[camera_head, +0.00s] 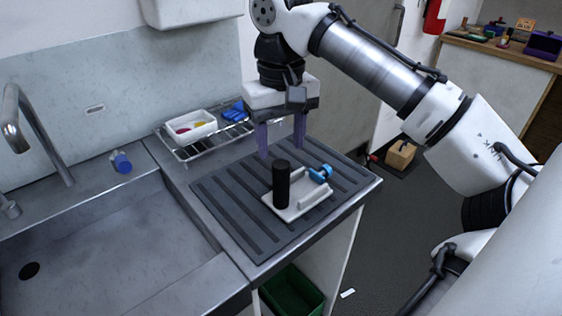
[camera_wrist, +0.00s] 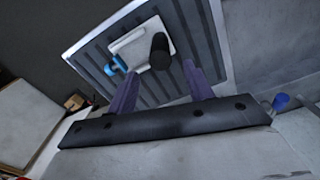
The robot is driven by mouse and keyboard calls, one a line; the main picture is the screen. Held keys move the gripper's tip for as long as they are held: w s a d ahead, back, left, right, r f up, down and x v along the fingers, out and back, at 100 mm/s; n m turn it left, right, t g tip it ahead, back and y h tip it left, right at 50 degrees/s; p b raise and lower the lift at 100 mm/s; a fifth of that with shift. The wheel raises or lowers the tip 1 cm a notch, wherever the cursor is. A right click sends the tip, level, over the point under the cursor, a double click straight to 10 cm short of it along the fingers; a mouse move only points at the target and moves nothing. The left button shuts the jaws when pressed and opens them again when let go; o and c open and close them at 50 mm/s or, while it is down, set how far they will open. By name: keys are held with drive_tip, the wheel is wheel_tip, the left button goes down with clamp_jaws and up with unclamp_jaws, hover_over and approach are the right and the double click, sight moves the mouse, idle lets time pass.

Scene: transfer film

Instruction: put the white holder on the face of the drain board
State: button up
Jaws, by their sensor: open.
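A white holder (camera_head: 312,200) lies on the grey ribbed drain board (camera_head: 232,205), toward its right front part. It also shows in the wrist view (camera_wrist: 134,42) on the board (camera_wrist: 185,28). A black upright cylinder (camera_head: 281,184) stands at the holder's left side; I cannot tell whether it is in the holder. A blue piece (camera_head: 320,173) is at the holder's back right edge. My gripper (camera_head: 281,148) is open and empty, with purple fingers pointing down above the back part of the board. It is behind the holder and apart from it.
A wire rack (camera_head: 205,143) with a white tray (camera_head: 190,126) and a blue item (camera_head: 234,112) stands behind the board. A sink (camera_head: 110,245) with a tap (camera_head: 30,130) lies to the left, with a small blue cup (camera_head: 121,162) on its ledge. The board's left part is clear.

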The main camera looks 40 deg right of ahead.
drive_tip(key=shift+r, duration=2.2)
